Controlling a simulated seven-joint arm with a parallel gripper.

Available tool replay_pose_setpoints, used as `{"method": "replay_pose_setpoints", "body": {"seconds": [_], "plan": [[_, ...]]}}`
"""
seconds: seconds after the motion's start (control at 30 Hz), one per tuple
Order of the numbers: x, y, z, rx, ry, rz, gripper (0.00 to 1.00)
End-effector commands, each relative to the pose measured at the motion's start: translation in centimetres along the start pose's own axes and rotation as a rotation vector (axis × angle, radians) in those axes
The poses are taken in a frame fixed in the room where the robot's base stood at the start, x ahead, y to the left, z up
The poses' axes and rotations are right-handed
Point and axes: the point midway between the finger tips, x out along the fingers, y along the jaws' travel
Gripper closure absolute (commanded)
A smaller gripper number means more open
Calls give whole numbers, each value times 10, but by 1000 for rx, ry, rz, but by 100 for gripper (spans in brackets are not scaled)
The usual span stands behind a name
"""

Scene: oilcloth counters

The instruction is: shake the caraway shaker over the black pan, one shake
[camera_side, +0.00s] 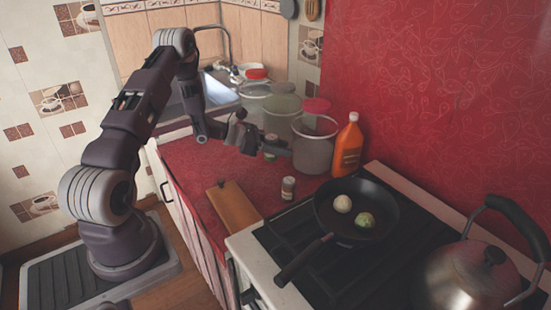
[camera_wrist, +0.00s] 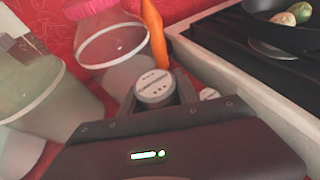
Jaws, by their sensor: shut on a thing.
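My gripper (camera_side: 271,148) is shut on a small shaker, low over the red counter among the jars. In the wrist view the shaker's pale round cap (camera_wrist: 154,87), with dark holes and printing too small to read, sits between the two fingers. In the side view the held shaker (camera_side: 270,154) is partly hidden by the fingers and looks about upright. The black pan (camera_side: 384,207) sits on the stove to the right, apart from my gripper; it also shows in the wrist view (camera_wrist: 262,17). It holds a pale round piece (camera_side: 343,204) and a green one (camera_side: 365,220).
A second small shaker (camera_side: 288,188) stands near the stove. Large clear jars (camera_side: 313,150) and an orange bottle (camera_side: 348,146) crowd the gripper. A wooden board (camera_side: 233,206) lies in front. The pan's handle (camera_side: 303,260) points front left; a kettle (camera_side: 468,275) stands right.

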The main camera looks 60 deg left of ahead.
Motion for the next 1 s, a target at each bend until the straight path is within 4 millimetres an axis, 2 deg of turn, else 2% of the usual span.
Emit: {"method": "replay_pose_setpoints", "body": {"seconds": [0.17, 0.27, 0.33, 0.5, 0.6, 0.7, 0.8, 1.0], "plan": [[41, -51, 44, -67, 43, -55, 100], [64, -92, 72, -124, 73, -82, 100], [77, -127, 92, -169, 93, -102, 100], [93, -218, 134, -292, 132, -142, 100], [93, -260, 150, -356, 147, -159, 100], [90, -289, 158, -402, 157, -171, 100], [87, -303, 161, -431, 165, -177, 100], [91, -307, 149, -533, 203, -213, 100]]}}
